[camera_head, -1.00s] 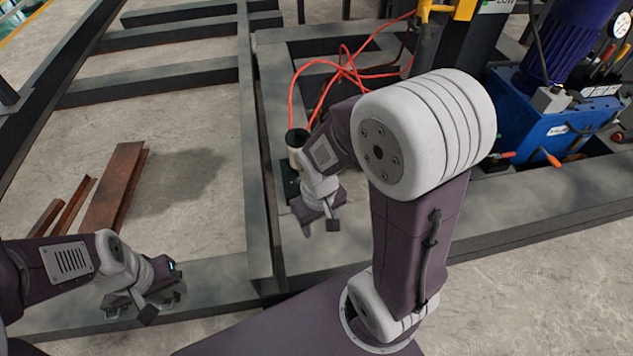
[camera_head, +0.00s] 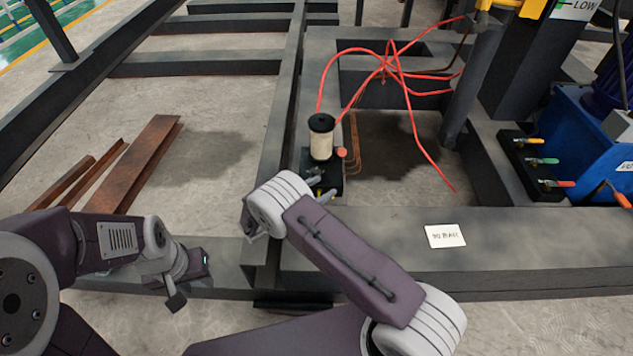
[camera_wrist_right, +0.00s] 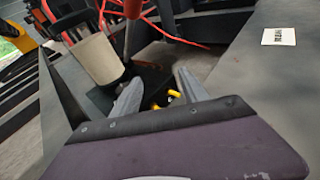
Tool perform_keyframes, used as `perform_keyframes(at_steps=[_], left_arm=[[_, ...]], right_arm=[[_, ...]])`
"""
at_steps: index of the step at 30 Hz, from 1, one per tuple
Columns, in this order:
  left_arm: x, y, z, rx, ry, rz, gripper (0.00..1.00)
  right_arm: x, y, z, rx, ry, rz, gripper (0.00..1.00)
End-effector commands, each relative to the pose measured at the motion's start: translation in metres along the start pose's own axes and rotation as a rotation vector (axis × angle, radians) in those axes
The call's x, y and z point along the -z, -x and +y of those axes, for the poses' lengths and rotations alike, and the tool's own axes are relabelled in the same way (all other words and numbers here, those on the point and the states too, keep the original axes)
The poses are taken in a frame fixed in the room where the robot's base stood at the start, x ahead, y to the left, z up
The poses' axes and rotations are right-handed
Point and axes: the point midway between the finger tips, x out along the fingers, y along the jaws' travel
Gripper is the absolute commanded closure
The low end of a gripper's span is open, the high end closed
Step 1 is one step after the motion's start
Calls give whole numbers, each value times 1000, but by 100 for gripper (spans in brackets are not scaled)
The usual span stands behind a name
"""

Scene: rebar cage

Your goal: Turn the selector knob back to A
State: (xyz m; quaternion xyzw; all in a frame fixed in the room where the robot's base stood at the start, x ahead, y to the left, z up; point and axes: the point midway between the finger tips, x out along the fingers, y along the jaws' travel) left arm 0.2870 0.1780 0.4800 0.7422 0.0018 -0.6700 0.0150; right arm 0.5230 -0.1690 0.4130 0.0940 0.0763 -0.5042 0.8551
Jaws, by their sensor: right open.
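A black block (camera_head: 332,174) carries a cream cylinder (camera_head: 321,142) with a black cap and a red round part (camera_head: 341,152). Small yellow parts sit low on the block; one yellow part (camera_wrist_right: 174,94) shows between my right fingertips in the right wrist view. I cannot tell which part is the selector knob, and no letter A is readable. My right gripper (camera_wrist_right: 158,93) is open over the block, its fingers apart around the yellow part; contact is unclear. My left gripper (camera_head: 184,285) hangs at lower left, away from the block, with its jaw gap unclear.
Red hoses (camera_head: 390,68) loop behind the block. A white label (camera_head: 445,236) lies on the dark frame beam to the right. A blue unit (camera_head: 580,140) with coloured levers stands at far right. Rusty bars (camera_head: 140,160) lie on the floor at left.

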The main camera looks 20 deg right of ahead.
Motion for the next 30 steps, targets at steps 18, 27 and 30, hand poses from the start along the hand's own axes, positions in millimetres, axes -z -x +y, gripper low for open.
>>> perform_keyframes(at_steps=[18,27,30], left_arm=[[-5,-46,-1,0,0,0,64],[-7,-70,-1,0,0,0,64],[-7,-70,-1,0,0,0,64]], right_arm=[[36,-10,61,-248,111,-217,48],[23,-54,73,-250,113,-216,48],[20,-57,75,-252,114,-216,48]])
